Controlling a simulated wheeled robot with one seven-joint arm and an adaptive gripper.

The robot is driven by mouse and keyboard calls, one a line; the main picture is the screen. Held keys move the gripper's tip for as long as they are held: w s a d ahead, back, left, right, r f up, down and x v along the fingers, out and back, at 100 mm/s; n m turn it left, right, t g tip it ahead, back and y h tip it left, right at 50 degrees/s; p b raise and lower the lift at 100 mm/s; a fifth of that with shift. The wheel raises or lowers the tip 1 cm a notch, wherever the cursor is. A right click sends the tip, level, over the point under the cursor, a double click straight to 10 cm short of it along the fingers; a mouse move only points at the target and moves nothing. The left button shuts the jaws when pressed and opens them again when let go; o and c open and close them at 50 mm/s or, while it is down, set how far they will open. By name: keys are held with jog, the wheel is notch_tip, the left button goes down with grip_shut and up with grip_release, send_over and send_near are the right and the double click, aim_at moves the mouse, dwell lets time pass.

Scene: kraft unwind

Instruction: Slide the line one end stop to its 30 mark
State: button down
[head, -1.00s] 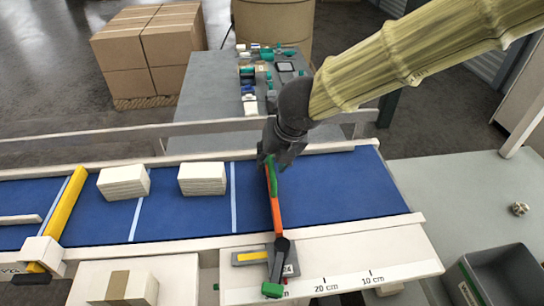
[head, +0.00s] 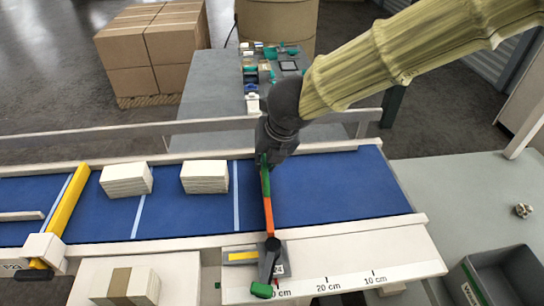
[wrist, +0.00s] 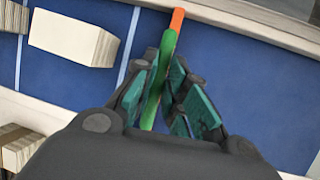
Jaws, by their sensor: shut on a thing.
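The line one end stop (head: 268,215) is a thin orange bar with a green far end, lying across the blue belt (head: 335,190). Its near end joins a dark pivot and a green-tipped lever (head: 262,290) on the scale ledge (head: 390,255). My gripper (head: 265,163) is shut on the green far end. In the wrist view the teal-padded fingers (wrist: 168,92) close around the green part (wrist: 160,88), with orange beyond. The 10 cm and 20 cm marks show clear, right of the stop. The lever partly covers the label left of 20, leaving "0 cm" readable.
Two white stacks (head: 126,179) (head: 204,177) lie on the belt left of the stop. A yellow bar (head: 69,213) crosses further left. A grey plate with a yellow strip (head: 241,256) sits beside the pivot. The belt right of the stop is clear. A grey bin (head: 495,280) stands front right.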

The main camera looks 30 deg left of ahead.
jog(key=c, duration=1.5)
grip_release()
jog(key=shift+w+d, duration=0.15)
jog(key=shift+o, duration=0.2)
jog(key=shift+r, duration=0.1)
jog(key=v, duration=1.2)
